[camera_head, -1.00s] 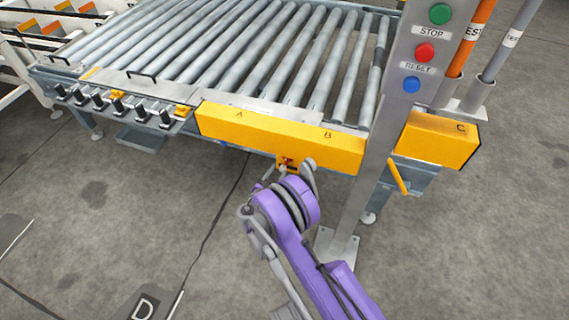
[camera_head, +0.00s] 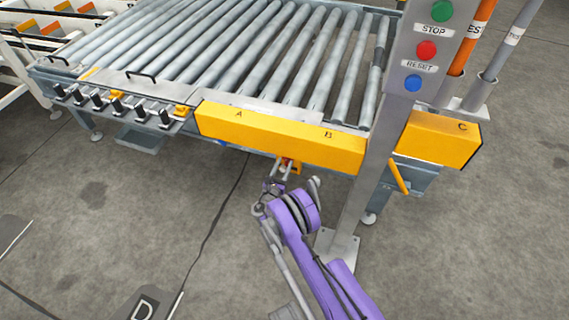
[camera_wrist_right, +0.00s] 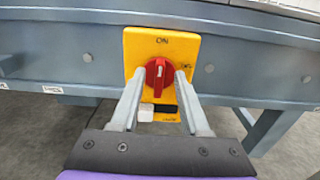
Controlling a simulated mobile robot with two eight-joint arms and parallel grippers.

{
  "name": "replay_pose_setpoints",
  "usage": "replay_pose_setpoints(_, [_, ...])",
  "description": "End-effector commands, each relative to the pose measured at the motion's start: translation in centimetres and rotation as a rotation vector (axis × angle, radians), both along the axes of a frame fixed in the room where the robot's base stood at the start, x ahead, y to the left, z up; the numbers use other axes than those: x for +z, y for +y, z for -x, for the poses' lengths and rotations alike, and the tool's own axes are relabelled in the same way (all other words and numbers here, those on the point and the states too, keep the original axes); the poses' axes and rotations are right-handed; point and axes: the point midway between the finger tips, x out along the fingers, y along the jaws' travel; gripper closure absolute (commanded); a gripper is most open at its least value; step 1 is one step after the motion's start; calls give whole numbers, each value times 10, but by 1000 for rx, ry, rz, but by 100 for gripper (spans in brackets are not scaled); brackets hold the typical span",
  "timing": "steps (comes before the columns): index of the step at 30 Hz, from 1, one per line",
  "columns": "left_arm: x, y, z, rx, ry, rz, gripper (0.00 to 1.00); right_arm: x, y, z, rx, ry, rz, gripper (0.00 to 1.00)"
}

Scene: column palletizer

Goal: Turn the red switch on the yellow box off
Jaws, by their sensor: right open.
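The yellow box (camera_wrist_right: 188,48) is a small plate on the side beam below the conveyor, with the label ON at its top and another label at its right. The red switch (camera_wrist_right: 157,84) is a round knob on it, its white-marked handle upright toward ON. In the head view the box (camera_head: 296,168) shows only partly under the yellow cover. My right gripper (camera_wrist_right: 162,76) is open, with one finger on each side of the knob in the wrist view; I cannot tell whether they touch it. It also shows in the head view (camera_head: 283,168). My left gripper is not in view.
The roller conveyor (camera_head: 230,50) and its long yellow cover (camera_head: 280,137) lie above the switch. A grey post (camera_head: 390,130) with green, red and blue buttons stands at the right. A yellow lever (camera_head: 399,177) sticks out beside it.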

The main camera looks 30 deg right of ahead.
Motion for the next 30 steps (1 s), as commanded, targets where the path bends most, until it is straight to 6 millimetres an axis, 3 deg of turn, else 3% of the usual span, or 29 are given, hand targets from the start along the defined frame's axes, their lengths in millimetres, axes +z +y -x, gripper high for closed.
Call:
replay_pose_setpoints(13, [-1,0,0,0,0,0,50,0,-10,-9,1,-1,-1,54])
replay_pose_setpoints(21, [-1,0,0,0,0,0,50,0,-10,-9,1,-1,-1,100])
replay_pose_setpoints(30, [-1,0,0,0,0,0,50,0,-10,-9,1,-2,-1,100])
